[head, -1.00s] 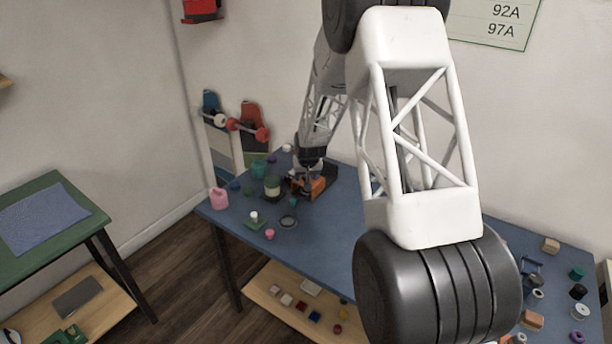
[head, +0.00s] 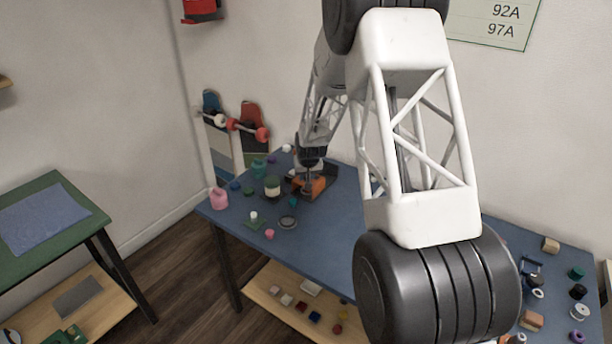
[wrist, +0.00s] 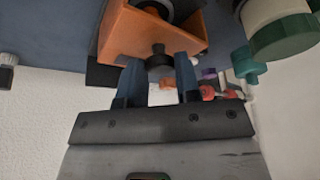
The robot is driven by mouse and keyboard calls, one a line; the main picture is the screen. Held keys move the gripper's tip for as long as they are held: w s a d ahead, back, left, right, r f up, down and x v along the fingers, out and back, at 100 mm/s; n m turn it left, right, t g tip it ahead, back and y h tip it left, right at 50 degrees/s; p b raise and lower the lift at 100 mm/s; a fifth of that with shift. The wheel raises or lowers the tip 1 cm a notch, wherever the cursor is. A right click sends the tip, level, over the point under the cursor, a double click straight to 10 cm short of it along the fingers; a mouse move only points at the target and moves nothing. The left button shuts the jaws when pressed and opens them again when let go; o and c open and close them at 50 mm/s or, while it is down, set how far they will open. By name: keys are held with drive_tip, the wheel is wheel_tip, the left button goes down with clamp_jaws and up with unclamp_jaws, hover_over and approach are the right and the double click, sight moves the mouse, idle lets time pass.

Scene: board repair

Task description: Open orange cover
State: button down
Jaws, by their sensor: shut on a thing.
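The orange cover (head: 319,187) is on the blue table near its far left part, under the end of my arm. In the wrist view the orange cover (wrist: 148,36) fills the top middle, with a black knob (wrist: 159,56) sticking out towards me. My gripper (wrist: 157,72) has its two blue fingers on either side of the knob and is shut on it. In the head view my gripper (head: 309,178) is small and partly merges with the orange cover. Whether the cover has lifted cannot be told.
A pink container (head: 219,198) is at the table's left edge.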

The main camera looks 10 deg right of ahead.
drive_tip(key=w+d, duration=0.5)
drive_tip(key=shift+w+d, duration=0.15)
drive_tip(key=shift+w, duration=0.05)
drive_tip(key=c, duration=0.8)
unclamp_jaws()
drive_tip(key=shift+r, duration=0.1)
drive_tip(key=v, duration=0.7)
drive_tip(key=shift+s+r, duration=0.25)
